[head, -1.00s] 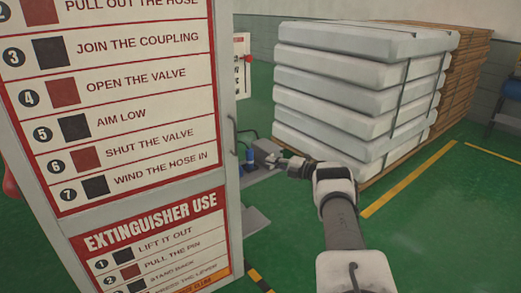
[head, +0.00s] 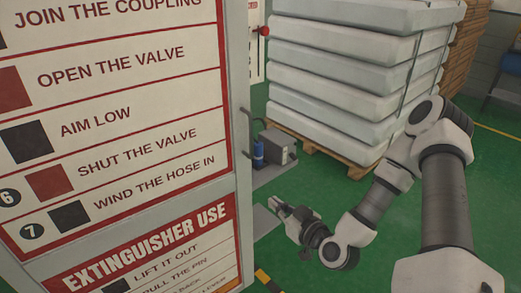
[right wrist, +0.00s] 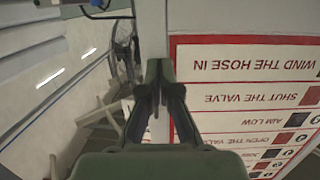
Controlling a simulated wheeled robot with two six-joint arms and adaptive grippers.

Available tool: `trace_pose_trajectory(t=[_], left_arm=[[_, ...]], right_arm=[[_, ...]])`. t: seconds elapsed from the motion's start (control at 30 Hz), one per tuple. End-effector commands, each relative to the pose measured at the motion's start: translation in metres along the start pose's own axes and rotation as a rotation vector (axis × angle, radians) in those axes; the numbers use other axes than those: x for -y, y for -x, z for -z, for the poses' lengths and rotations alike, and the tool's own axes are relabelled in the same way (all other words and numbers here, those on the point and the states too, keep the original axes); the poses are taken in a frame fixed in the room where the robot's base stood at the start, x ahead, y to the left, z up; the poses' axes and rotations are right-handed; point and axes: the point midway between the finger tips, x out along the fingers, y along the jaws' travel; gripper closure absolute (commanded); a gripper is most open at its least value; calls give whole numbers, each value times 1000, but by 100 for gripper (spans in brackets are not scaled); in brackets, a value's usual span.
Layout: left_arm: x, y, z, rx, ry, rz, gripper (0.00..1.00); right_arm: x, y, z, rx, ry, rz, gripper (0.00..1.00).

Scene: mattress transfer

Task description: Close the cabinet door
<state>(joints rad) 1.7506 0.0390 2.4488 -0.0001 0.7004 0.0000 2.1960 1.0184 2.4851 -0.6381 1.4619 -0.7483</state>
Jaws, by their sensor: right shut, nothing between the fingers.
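The cabinet door (head: 112,130) fills the left of the head view, a pale panel with red-bordered hose and extinguisher instructions. Its upright handle (head: 247,133) is near its right edge. How far the door stands open, I cannot tell. My right gripper (head: 276,205) is shut and empty, low and to the right of the door edge. In the right wrist view the shut fingertips (right wrist: 158,72) lie in front of the pale door edge (right wrist: 153,35), with the instruction panel (right wrist: 245,85) upside down beside them; contact is unclear. My left gripper is out of view.
A stack of white mattresses (head: 355,75) stands on a wooden pallet (head: 335,152) behind my right arm.

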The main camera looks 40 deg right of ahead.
Motion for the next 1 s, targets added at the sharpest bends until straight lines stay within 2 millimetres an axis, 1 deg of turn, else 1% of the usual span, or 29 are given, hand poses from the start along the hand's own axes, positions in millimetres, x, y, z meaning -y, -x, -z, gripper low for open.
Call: trace_pose_trajectory(t=[0.03,0.1,0.2,0.27,0.37,0.57,0.6,0.63,0.83,1.0], left_arm=[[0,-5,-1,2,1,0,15],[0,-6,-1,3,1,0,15],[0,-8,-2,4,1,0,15],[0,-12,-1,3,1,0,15],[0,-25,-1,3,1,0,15],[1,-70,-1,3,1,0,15],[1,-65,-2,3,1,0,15],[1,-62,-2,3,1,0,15],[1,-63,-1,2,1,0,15],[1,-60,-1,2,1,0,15]], right_arm=[[8,-2,20,-45,-9,19,100],[8,-9,43,-103,-3,20,100],[9,-12,60,-145,-2,21,100],[9,-14,62,-154,-1,21,100],[9,-20,59,-154,1,21,100],[9,-39,57,-159,0,21,100],[9,-44,64,-152,8,22,100],[9,-50,67,-149,11,23,100],[11,-92,75,-150,10,23,100],[11,-126,80,-148,5,22,100]])
